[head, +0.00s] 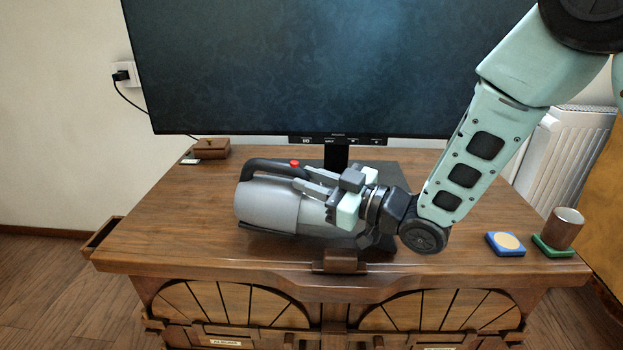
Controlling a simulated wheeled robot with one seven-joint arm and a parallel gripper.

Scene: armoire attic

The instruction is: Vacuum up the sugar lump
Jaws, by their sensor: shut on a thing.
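A grey handheld vacuum (268,207) with a dark handle and a red button lies across the middle of the desk, its wide rounded end to the left. My gripper (311,181) reaches in from the right and is shut on the vacuum's handle. The gripper and wrist hide the vacuum's right part. I cannot make out a sugar lump for certain. A small whitish flat thing (190,161) lies by a brown box at the back left, too small to identify.
A large monitor (330,70) stands behind the vacuum on the wooden desk (165,225). The small brown box (211,148) is at the back left. A blue coaster (505,244) and a brown cup (564,228) on a green coaster (553,246) stand at the right. The desk's left side is clear.

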